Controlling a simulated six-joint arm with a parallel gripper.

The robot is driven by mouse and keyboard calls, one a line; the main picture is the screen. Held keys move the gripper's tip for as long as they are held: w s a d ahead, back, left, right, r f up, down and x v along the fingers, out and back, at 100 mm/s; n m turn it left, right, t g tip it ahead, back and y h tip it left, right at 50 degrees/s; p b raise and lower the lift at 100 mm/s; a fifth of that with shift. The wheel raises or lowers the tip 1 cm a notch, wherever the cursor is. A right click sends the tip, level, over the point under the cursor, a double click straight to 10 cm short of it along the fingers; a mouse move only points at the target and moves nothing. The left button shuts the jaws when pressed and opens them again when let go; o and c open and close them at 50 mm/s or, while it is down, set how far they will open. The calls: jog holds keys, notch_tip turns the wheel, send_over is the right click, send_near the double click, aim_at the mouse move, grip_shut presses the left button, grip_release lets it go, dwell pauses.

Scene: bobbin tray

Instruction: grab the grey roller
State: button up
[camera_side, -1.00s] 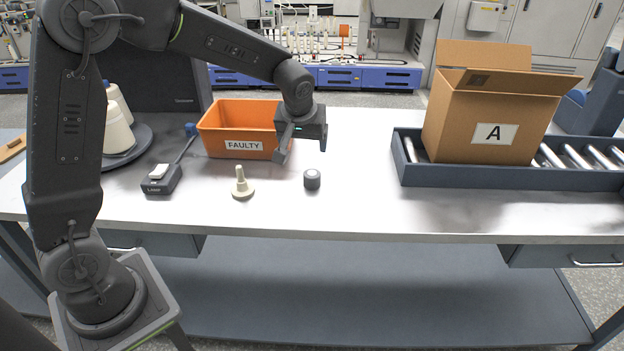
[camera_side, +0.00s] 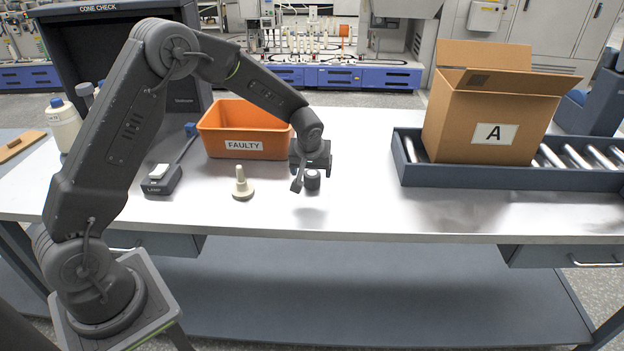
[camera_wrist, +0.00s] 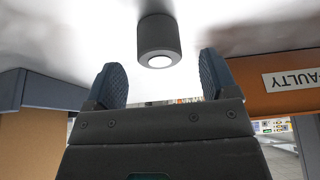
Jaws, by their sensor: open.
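The grey roller (camera_side: 312,180) is a short dark cylinder on the pale table, right of the cream peg-like piece (camera_side: 242,185). My gripper (camera_side: 309,181) is low over the table at the roller, its near finger in front of the roller's left side. In the wrist view the roller (camera_wrist: 159,42) shows a pale round end and lies beyond the fingertips, roughly centred between them. My gripper (camera_wrist: 161,75) is open there, with bare space between its two fingers. I cannot tell from the side view whether a finger touches the roller.
The orange FAULTY bin (camera_side: 244,146) stands just behind and left of my gripper. A black handheld device (camera_side: 163,180) lies further left. A cardboard box marked A (camera_side: 490,125) sits on the roller conveyor (camera_side: 510,178) at right. The table front right of the roller is clear.

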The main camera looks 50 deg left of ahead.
aim_at(312, 173)
jog(key=shift+x, duration=1.85)
jog(key=c, duration=1)
